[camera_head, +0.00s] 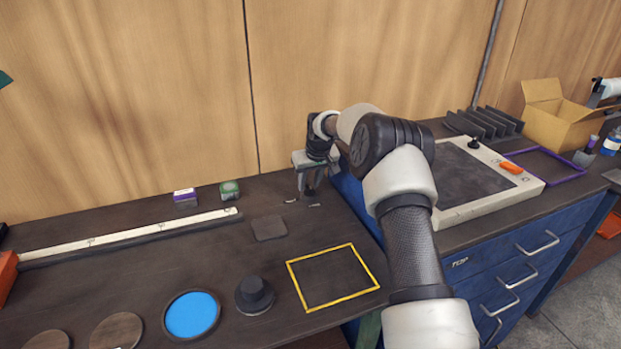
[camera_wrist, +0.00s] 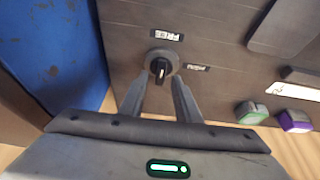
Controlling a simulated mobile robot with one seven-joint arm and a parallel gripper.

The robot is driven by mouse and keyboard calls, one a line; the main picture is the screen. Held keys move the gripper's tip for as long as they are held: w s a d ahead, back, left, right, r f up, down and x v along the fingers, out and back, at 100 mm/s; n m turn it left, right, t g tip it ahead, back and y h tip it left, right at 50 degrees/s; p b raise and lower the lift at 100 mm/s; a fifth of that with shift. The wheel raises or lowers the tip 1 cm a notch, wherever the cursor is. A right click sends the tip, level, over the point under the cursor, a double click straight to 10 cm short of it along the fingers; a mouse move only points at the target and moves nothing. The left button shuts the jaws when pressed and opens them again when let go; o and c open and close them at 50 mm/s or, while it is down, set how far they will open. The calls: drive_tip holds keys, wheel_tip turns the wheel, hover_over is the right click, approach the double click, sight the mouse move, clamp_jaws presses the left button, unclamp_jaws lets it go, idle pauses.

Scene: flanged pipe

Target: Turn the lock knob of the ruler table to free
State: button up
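The lock knob (camera_wrist: 160,66) is a small round black knob with a pale pointer line, set on the dark ruler table (camera_wrist: 215,25). One label (camera_wrist: 167,35), apparently FREE, and a second label (camera_wrist: 196,68), hard to read, sit beside it, upside down in the wrist view. My gripper (camera_wrist: 158,82) is open, pointing down, with its fingers apart and their tips at the knob's near edge. I cannot tell whether they touch it. In the head view my gripper (camera_head: 309,192) is low over the table's back right and hides the knob. The white ruler (camera_head: 130,234) lies to the left.
A blue cabinet (camera_wrist: 65,50) stands close beside the knob. A dark square pad (camera_head: 268,228), a yellow frame (camera_head: 334,302), a black knobbed disc (camera_head: 254,296) and a blue disc (camera_head: 191,315) lie in front. Purple (camera_head: 185,197) and green (camera_head: 230,190) boxes stand behind.

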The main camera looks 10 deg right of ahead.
drive_tip(key=v, duration=1.7)
drive_tip(key=shift+r, duration=0.2)
drive_tip(key=shift+s, duration=0.1)
